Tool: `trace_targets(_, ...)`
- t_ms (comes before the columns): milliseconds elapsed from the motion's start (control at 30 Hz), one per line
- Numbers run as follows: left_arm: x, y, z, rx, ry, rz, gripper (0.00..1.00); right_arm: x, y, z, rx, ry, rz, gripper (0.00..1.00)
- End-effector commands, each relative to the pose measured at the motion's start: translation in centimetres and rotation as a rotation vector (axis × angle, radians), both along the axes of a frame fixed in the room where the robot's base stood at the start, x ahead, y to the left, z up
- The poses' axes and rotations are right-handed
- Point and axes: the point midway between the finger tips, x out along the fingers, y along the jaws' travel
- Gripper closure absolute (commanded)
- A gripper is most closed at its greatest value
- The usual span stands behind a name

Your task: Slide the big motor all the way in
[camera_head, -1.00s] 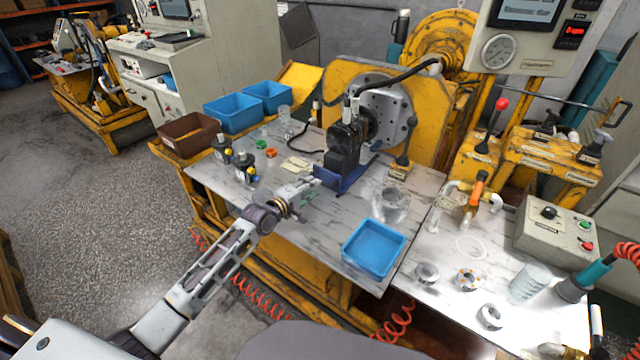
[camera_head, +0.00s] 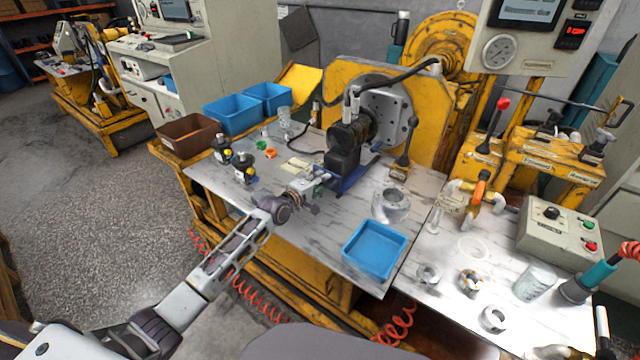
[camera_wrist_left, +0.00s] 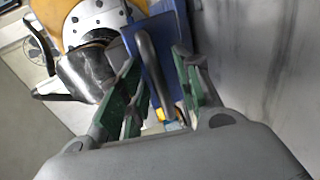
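The big black motor (camera_head: 343,152) sits upright on a blue slide base (camera_head: 357,178) on the marble-topped bench. Its front faces the round grey flange (camera_head: 397,112) on the yellow stand; I cannot tell whether any gap is left there. My left gripper (camera_head: 325,179) is at the near left end of the base. In the left wrist view, its two green-padded fingers (camera_wrist_left: 160,92) stand on either side of a grey bar handle (camera_wrist_left: 150,68) on the blue plate (camera_wrist_left: 163,50). The fingers look apart, with space beside the handle. My right gripper is out of view.
A blue tray (camera_head: 374,250) and a clear ringed part (camera_head: 391,206) lie to the right of the base. Black hoses (camera_head: 385,75) run above the motor. Small black valves (camera_head: 243,167) stand at left, near blue bins (camera_head: 233,113). A lever (camera_head: 402,160) stands right of the flange.

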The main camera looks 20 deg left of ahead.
Motion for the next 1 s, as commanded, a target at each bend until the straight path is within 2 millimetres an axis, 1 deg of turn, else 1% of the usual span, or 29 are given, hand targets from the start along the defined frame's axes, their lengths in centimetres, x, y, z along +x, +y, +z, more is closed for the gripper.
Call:
trace_targets(200,0.01,-0.02,0.02,0.000,0.000,0.000,0.66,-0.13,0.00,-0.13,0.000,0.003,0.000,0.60)
trace_targets(233,0.00,-0.02,0.01,0.000,0.000,0.000,0.68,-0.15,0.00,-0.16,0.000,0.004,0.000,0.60)
trace_targets(400,0.00,-0.02,0.01,0.000,0.000,0.000,0.89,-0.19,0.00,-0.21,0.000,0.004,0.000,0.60)
trace_targets(500,-0.01,-0.02,0.00,0.000,0.000,0.000,1.00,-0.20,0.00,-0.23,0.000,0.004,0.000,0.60)
trace_targets(833,0.04,-0.03,-0.02,0.000,0.000,0.000,1.00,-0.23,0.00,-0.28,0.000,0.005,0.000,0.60)
trace_targets(1000,0.74,-0.27,0.01,0.000,-0.001,0.000,1.00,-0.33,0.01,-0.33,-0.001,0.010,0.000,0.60)
